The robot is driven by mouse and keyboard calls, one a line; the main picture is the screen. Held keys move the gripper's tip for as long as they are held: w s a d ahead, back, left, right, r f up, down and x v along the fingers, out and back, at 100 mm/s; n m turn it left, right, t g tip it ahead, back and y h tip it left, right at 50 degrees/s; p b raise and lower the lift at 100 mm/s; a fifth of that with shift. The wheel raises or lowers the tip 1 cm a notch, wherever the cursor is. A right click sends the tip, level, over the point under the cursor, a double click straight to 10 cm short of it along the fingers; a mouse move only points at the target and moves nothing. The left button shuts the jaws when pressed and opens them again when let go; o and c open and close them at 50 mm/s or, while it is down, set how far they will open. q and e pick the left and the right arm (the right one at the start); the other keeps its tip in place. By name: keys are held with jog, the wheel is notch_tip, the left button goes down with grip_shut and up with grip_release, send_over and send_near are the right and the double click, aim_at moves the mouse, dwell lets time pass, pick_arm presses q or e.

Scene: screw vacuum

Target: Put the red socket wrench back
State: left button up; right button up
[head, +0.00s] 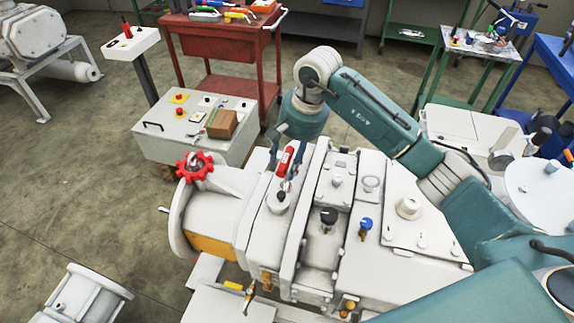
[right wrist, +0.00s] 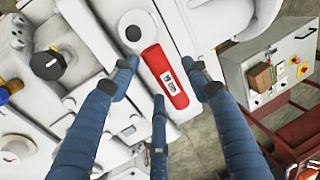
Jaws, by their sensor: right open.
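The red socket wrench (head: 285,161) lies on top of the white vacuum machine (head: 240,205), its red handle pointing toward the back. In the right wrist view the right gripper (right wrist: 162,75) shows three blue fingers; I cannot tell whether any touches the wrench. My left gripper is not in view.
A red tool cart (head: 222,45) with tools on top stands at the back. A red handwheel (head: 195,167) and black and blue knobs stick up from the machine.

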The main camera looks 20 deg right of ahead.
jog(key=b+v, duration=0.2)
jog(key=v, duration=0.7)
jog(key=shift+r, duration=0.4)
jog(key=shift+s+f, duration=0.1)
jog(key=shift+s, duration=0.05)
